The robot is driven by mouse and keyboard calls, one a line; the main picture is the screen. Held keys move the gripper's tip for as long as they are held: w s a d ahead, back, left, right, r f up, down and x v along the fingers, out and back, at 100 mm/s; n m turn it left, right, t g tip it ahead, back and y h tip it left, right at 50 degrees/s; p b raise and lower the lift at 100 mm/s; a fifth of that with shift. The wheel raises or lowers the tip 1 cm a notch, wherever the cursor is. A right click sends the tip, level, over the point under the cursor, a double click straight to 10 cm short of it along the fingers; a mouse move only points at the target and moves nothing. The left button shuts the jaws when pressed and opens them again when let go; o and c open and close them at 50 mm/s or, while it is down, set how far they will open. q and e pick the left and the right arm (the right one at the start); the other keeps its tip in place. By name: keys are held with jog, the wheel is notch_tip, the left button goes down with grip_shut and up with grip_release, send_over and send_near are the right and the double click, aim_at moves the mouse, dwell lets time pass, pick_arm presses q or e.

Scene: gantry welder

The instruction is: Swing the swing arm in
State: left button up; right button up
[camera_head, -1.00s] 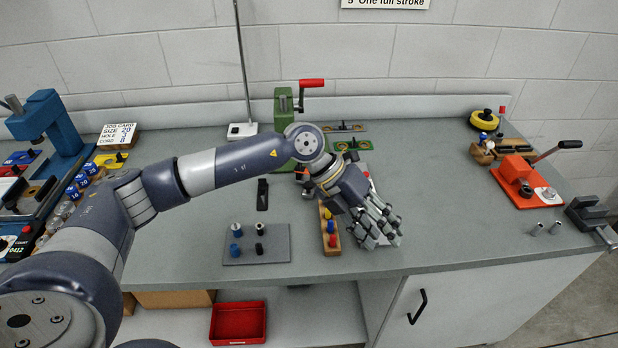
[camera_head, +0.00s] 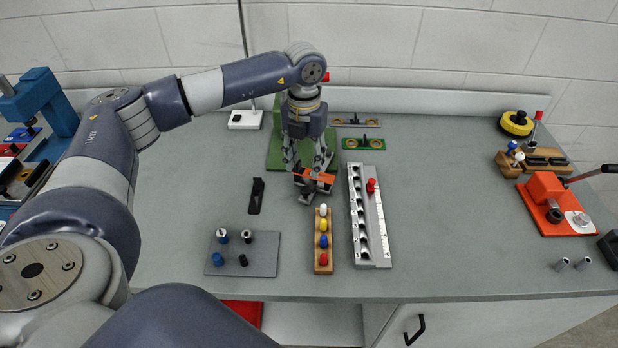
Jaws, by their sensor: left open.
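My left gripper (camera_head: 308,182) points down in front of the green machine (camera_head: 274,150), with its fingers spread open. An orange bar (camera_head: 318,177) shows among the fingers, low in front of the machine; it may be the swing arm, but I cannot tell for sure. Whether the fingers touch it is unclear. My wrist and forearm hide most of the machine's upright, and only the tip of its red handle (camera_head: 326,77) shows. My right gripper is not in view.
A wooden block with coloured pegs (camera_head: 323,262) and a grey notched rail (camera_head: 383,245) stand to the right in front. A grey plate with small pegs (camera_head: 268,267) and a black piece (camera_head: 256,195) lie to the left. An orange press (camera_head: 545,188) is far right. Bench between is clear.

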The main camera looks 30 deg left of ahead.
pick_arm(q)
jog(key=p, duration=0.1)
send_over(305, 189)
notch_tip(305, 189, down, 5)
jog(key=shift+s+f, duration=0.1)
notch_tip(305, 189, down, 3)
jog(key=shift+f+p, duration=0.2)
jog(key=shift+p, duration=0.2)
jog(key=shift+w, duration=0.2)
grip_shut()
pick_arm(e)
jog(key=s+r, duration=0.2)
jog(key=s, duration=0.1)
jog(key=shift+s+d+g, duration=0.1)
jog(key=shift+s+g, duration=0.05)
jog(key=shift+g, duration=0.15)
